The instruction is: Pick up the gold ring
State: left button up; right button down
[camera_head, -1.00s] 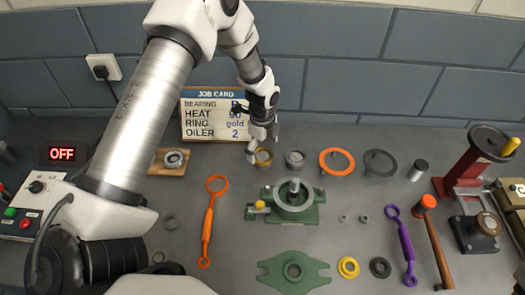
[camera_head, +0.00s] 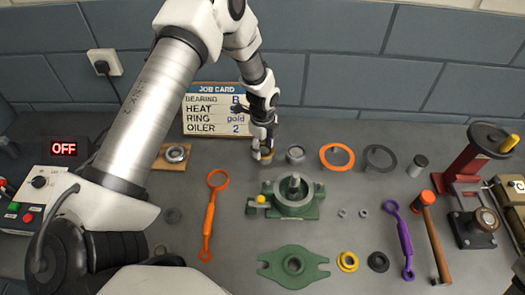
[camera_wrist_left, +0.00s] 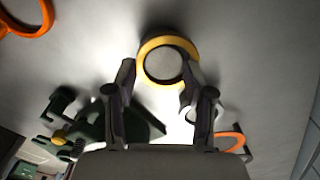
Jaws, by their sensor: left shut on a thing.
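The gold ring (camera_head: 266,154) stands on the grey bench below the job card, mostly hidden behind my left gripper (camera_head: 262,157) in the head view. In the left wrist view the gold ring (camera_wrist_left: 168,43) shows as a thick ring with a bright gold rim, seen from above. The left gripper's two fingers (camera_wrist_left: 157,88) are on either side of it, shut on it. The ring appears to be at bench height; I cannot tell whether it is clear of the bench. My right gripper is not in view.
A grey ring (camera_head: 295,154) stands just right of it. A green fixture (camera_head: 310,205) is in front, an orange wrench (camera_head: 210,215) front left. The job card (camera_head: 215,110) stands behind. An orange ring (camera_head: 337,157) lies further right.

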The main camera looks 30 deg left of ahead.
pick_arm(q)
jog(key=shift+s+f, duration=0.15)
jog(key=shift+f, duration=0.05)
jog(key=shift+r+b, duration=0.2)
jog(key=shift+b, duration=0.1)
jog(key=shift+c, duration=1)
notch_tip(320, 180, up, 3)
jog(key=shift+a+b, duration=0.15)
jog(key=shift+b, duration=0.6)
grip_shut()
jog(key=s+b, duration=0.1)
jog(key=s, duration=0.1)
jog(key=s+d+b, duration=0.1)
jog(key=s, duration=0.2)
jog(key=shift+d+f, duration=0.1)
jog(key=s+d+r+b, duration=0.1)
jog(key=s+b, duration=0.3)
jog(key=s, duration=0.6)
jog(key=shift+r, duration=0.3)
jog(key=shift+s, duration=0.1)
